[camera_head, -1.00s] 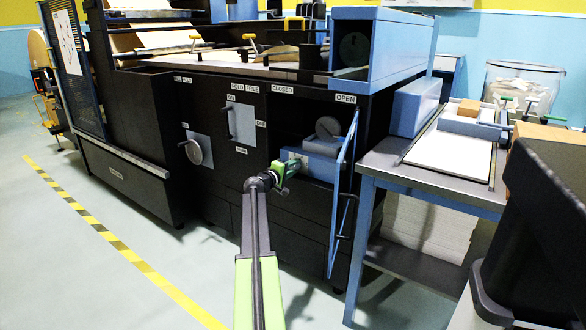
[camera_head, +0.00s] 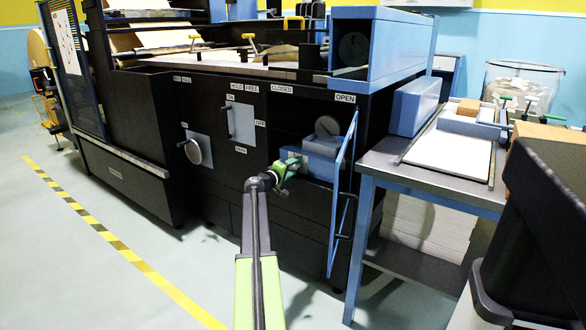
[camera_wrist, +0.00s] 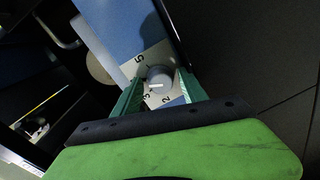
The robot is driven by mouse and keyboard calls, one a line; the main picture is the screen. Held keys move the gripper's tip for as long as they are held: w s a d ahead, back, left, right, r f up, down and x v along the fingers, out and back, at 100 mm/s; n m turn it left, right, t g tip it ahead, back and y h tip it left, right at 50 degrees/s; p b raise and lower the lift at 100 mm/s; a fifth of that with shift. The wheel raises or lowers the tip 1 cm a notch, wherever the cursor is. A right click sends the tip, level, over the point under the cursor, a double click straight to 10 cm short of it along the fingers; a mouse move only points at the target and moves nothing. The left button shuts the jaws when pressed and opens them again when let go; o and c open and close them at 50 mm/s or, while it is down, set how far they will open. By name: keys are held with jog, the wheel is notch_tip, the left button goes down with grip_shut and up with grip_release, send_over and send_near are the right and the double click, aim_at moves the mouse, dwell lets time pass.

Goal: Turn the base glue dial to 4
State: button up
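The base glue dial (camera_wrist: 158,79) is a round grey knob on a pale plate in the wrist view. The numerals 5, 3 and 2 show around it; no 4 is readable. A short white mark on the knob points left, toward the stretch between 3 and 5 beside the left finger. My gripper (camera_wrist: 160,82) has its green fingers on either side of the knob, with narrow gaps apparent; contact is hard to judge. In the head view my gripper (camera_head: 288,166) is at the left end of the blue glue unit (camera_head: 318,166), hiding the dial.
A blue door (camera_head: 343,195) stands open just right of the glue unit. A lever plate (camera_head: 240,122) and a round handwheel (camera_head: 193,151) are on the dark machine front to the left. A grey side table (camera_head: 428,179) stands at right. The floor at left is clear.

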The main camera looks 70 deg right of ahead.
jog(key=p+v, duration=0.1)
jog(key=v, duration=1.6)
jog(key=shift+a, duration=0.2)
